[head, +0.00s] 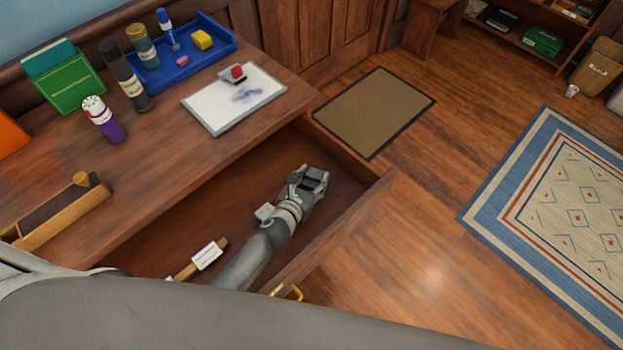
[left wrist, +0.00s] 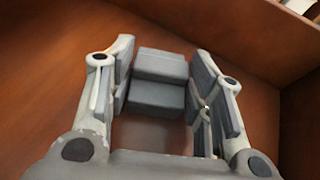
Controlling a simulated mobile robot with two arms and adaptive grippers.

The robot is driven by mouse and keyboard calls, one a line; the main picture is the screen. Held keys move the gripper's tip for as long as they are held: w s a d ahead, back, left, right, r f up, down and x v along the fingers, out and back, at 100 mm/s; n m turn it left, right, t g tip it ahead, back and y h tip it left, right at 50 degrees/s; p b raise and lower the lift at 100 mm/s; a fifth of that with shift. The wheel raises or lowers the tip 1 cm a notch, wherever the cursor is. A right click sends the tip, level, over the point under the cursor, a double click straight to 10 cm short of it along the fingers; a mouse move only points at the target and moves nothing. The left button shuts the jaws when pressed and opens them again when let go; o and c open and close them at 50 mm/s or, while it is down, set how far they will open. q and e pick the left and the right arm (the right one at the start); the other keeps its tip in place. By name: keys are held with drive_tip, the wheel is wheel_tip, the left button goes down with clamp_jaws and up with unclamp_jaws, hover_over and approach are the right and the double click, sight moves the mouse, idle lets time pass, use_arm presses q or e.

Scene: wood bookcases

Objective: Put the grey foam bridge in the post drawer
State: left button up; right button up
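The grey foam bridge (left wrist: 160,80) shows in the left wrist view as a dark grey stepped block. It sits between the two finger pads of my left gripper (left wrist: 162,75), with a pad against each side. In the head view, my left gripper (head: 315,180) is inside the open drawer (head: 225,190), low over its wooden floor toward the right end. The bridge is mostly hidden there by the fingers. I cannot tell if it touches the drawer floor. My right gripper is not in view.
The desk top (head: 160,165) above the drawer holds a blue tray (head: 180,70), a whiteboard (head: 215,115), a purple-based bottle (head: 105,122) and a wooden box (head: 60,222). The drawer front (head: 345,225) and side walls stand around my gripper. Bare drawer floor lies left of it.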

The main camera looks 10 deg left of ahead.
use_arm(q)
drive_tip(key=shift+o, duration=1.1)
drive_tip(key=shift+r, duration=0.1)
drive_tip(key=shift+r+p, duration=0.25)
drive_tip(key=shift+p, duration=0.05)
drive_tip(key=v, duration=1.2)
drive_tip(key=shift+p, duration=0.3)
